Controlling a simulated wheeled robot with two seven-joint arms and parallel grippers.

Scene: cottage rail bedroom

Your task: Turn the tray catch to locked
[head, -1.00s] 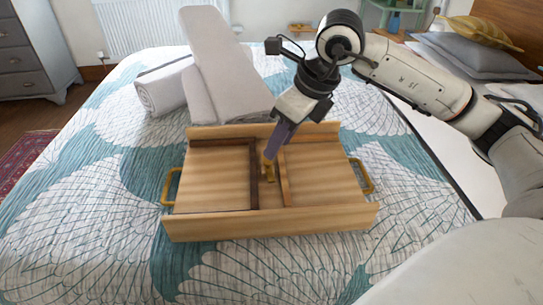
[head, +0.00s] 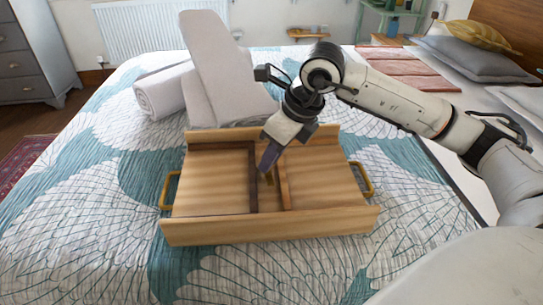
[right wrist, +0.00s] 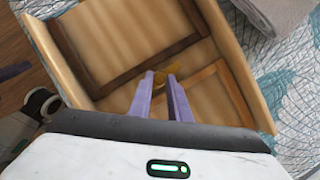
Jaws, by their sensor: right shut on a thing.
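The wooden tray (head: 270,228) lies on the bed with a gold handle at each end. A dark wood strip (head: 253,180) and a lighter strip (head: 284,185) cross its floor. The small brass catch (head: 269,180) sits between them, partly hidden by my fingers; it also shows in the right wrist view (right wrist: 178,73). My right gripper (head: 265,170) reaches down from the upper right, its purple fingers shut on the catch. The catch's exact angle is hard to tell.
Rolled and folded grey towels (head: 225,75) stand behind the tray on the patterned bedspread (head: 95,210). A pinkish folded cloth (head: 405,68) and grey pillows (head: 480,60) lie at the back right. The bed in front and left of the tray is clear.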

